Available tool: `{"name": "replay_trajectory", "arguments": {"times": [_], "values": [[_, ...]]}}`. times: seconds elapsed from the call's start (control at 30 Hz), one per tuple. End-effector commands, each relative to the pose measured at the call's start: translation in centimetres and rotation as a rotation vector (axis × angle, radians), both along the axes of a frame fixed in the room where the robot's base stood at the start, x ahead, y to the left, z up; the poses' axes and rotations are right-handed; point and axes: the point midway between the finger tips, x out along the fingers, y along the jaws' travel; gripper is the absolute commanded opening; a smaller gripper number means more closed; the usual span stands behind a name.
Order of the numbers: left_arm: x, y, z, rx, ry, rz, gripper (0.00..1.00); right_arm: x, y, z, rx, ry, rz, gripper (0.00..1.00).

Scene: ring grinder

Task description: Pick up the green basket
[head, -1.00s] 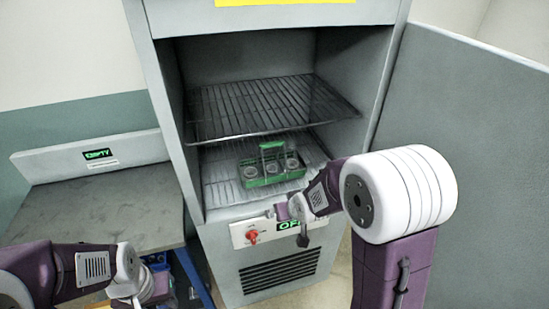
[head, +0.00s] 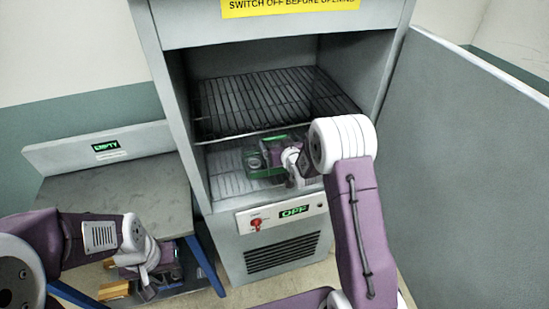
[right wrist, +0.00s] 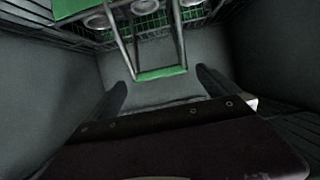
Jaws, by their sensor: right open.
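The green basket (head: 254,166) stands on the lower level inside the open grey cabinet, partly hidden by my right wrist. In the right wrist view its green handle bar (right wrist: 160,73) and light uprights show, with several round pale rings in the basket at the top edge. My right gripper (right wrist: 162,80) is open, its two dark fingers on either side of the handle bar in that view; I cannot tell whether they touch it. My left gripper (head: 150,290) hangs low by the side table, away from the basket; its jaw opening is unclear.
A wire rack (head: 275,98) spans the cabinet above the basket. The open door (head: 470,150) stands at the right. Below the opening are a red switch (head: 256,224) and a sign reading OFF (head: 294,211). The side table (head: 120,195) at left has a bare top.

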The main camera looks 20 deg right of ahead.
Motion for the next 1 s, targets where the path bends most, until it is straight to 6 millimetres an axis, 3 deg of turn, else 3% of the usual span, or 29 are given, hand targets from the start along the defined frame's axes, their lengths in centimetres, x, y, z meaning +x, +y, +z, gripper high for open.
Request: {"name": "replay_trajectory", "arguments": {"times": [0.3, 0.6, 0.67, 0.9, 0.93, 1.0], "values": [[0.0, 0.0, 1.9, 0.000, 0.000, 0.000, 0.36, 4.2, 0.1, -1.3, 0.000, 0.000, 0.000, 1.00], [0.0, 0.0, 1.9, 0.000, 0.000, 0.000, 0.36, 4.9, 0.1, -1.7, 0.000, 0.001, 0.000, 1.00], [0.0, 0.0, 1.9, 0.000, 0.000, 0.000, 0.36, 4.9, 0.1, -1.7, 0.000, 0.001, 0.000, 0.86], [0.0, 0.0, 1.9, 0.000, 0.000, 0.000, 0.36, 4.9, 0.1, -1.7, 0.000, 0.000, 0.000, 0.19], [0.0, 0.0, 1.9, 0.000, 0.000, 0.000, 0.36, 4.9, 0.1, -1.7, 0.000, 0.000, 0.000, 0.12], [0.0, 0.0, 1.9, 0.000, 0.000, 0.000, 0.36, 5.0, 0.1, -1.5, 0.000, -0.006, 0.000, 0.12]]}}
